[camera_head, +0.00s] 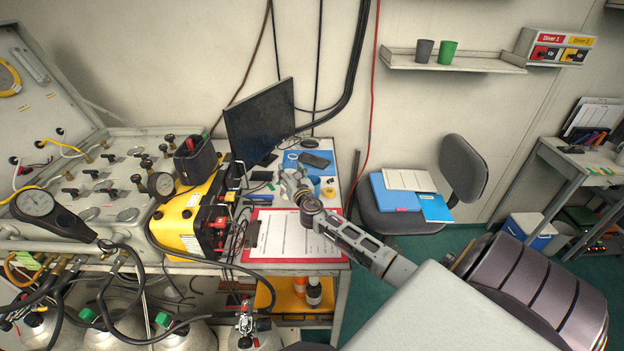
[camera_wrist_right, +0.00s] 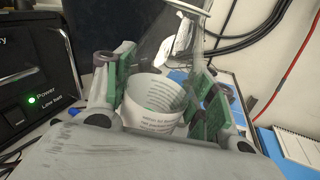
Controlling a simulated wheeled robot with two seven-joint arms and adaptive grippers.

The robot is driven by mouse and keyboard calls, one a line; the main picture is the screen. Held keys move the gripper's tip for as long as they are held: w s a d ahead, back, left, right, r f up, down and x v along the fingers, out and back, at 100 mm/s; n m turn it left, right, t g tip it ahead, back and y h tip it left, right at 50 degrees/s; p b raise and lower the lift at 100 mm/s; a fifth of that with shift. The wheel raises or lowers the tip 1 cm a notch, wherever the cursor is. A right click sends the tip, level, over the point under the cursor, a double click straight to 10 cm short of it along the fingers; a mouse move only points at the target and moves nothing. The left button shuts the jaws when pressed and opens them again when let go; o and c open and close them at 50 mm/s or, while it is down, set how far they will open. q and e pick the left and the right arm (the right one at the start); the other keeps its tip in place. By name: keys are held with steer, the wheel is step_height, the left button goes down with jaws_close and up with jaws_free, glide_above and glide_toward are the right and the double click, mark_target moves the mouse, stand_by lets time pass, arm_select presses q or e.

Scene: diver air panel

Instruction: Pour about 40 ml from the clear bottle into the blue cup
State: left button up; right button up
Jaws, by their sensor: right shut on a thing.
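My right gripper (camera_head: 291,186) is over the small table below the monitor, its arm coming in from the right. In the right wrist view its green-padded fingers (camera_wrist_right: 163,85) are shut on the clear bottle, whose white printed label (camera_wrist_right: 152,108) sits between them. The see-through upper part of the bottle (camera_wrist_right: 178,45) rises beyond the label; its liquid level cannot be made out. In the head view the gripper mostly hides the bottle. A small blue item (camera_head: 314,184) just right of the gripper may be the blue cup; I cannot tell for certain. My left gripper is out of view.
A red clipboard (camera_head: 297,236) lies at the table's front. A monitor (camera_head: 260,117) and yellow case (camera_head: 190,222) stand to the left. A dark phone-like item (camera_head: 315,160) lies behind the gripper. Grey (camera_head: 424,50) and green (camera_head: 447,52) cups stand on the wall shelf.

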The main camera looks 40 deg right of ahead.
mark_target(292, 159)
steer(key=shift+n, duration=0.7)
steer(key=shift+d+r+p, duration=0.1)
steer(key=shift+r+p, duration=2.25)
steer(key=shift+p, duration=0.2)
steer(key=shift+d+r+n+p, duration=0.1)
steer(key=shift+r+n+p, duration=0.3)
steer(key=shift+r, duration=0.6)
